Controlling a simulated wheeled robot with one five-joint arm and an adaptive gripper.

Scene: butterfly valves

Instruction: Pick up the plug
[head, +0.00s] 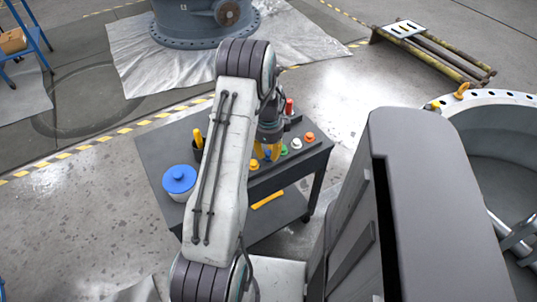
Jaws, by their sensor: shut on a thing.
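A row of small coloured plugs lies along the cart's front right: a yellow one (254,164) left of the fingers, then a green one (284,150), a white one (296,143) and an orange one (309,136) to the right. I cannot tell whether the held plug still touches the surface.
The dark cart (160,148) also bears a white tub with a blue lid (179,177), a dark cup with a yellow handle (198,138) and a red-topped item (289,106). A large flanged ring (485,97) stands at right. A valve body (205,25) stands behind on sheeting.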

